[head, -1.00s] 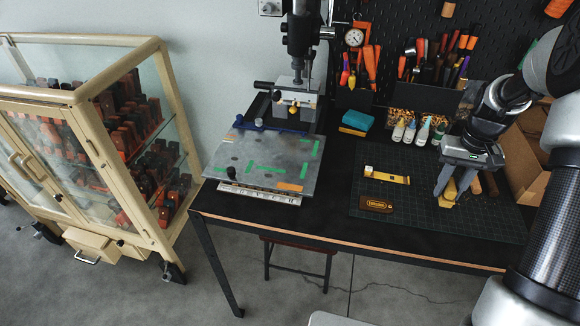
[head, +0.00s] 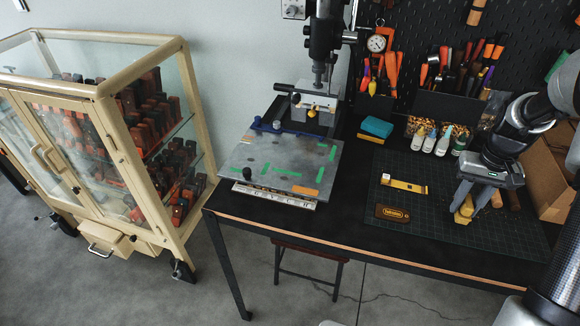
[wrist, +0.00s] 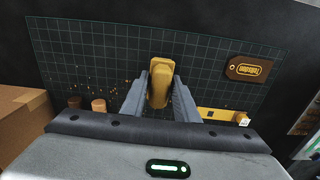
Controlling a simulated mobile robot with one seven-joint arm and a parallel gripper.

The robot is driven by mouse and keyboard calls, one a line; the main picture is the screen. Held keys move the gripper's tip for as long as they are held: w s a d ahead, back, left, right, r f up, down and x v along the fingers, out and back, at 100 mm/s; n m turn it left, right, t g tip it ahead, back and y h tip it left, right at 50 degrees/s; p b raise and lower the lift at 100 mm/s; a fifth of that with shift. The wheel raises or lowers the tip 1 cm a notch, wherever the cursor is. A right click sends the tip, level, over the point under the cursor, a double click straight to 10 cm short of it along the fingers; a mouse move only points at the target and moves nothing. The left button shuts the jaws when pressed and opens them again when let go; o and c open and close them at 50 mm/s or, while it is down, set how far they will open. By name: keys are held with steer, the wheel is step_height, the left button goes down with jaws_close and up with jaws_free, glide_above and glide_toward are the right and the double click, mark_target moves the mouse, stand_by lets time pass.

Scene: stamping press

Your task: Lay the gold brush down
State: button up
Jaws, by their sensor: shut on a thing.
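The gold brush (head: 464,214) is between the fingers of my gripper (head: 470,203), over the right part of the green cutting mat (head: 440,228). In the wrist view the brush (wrist: 160,82) shows as a yellow block between the two grey fingers of my gripper (wrist: 160,98), which are shut on it. Its lower side is hidden, so I cannot tell whether it touches the mat.
A brown tag (head: 392,213) and a yellow tool with a white end (head: 405,186) lie left of the brush. Wooden handles (wrist: 98,104) lie close by, beside a cardboard box (head: 548,185). The mat's front middle is clear.

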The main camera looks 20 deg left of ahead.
steer(key=shift+f+b, duration=0.75)
steer(key=shift+f, duration=0.5)
steer(key=o, duration=1.1)
steer(key=shift+r, duration=0.15)
step_height(320, 180, up, 17)
steer(key=shift+r+p, duration=0.15)
steer(key=shift+p, duration=0.5)
steer(key=s+a+r+t+p, duration=0.2)
steer(key=s+a+r, duration=0.2)
steer(key=s+r, duration=0.4)
steer(key=s+a+r+t+p, duration=0.2)
steer(key=s+a+r+p, duration=0.15)
steer(key=s+r, duration=0.4)
steer(key=shift+t, duration=0.8)
steer(key=s, duration=0.3)
steer(key=s+a+f, duration=0.1)
steer(key=s, duration=0.3)
steer(key=s+a+f, duration=0.1)
steer(key=s, duration=0.2)
steer(key=shift+s+a+p, duration=0.1)
steer(key=shift+s+p, duration=0.2)
steer(key=shift+p, duration=0.05)
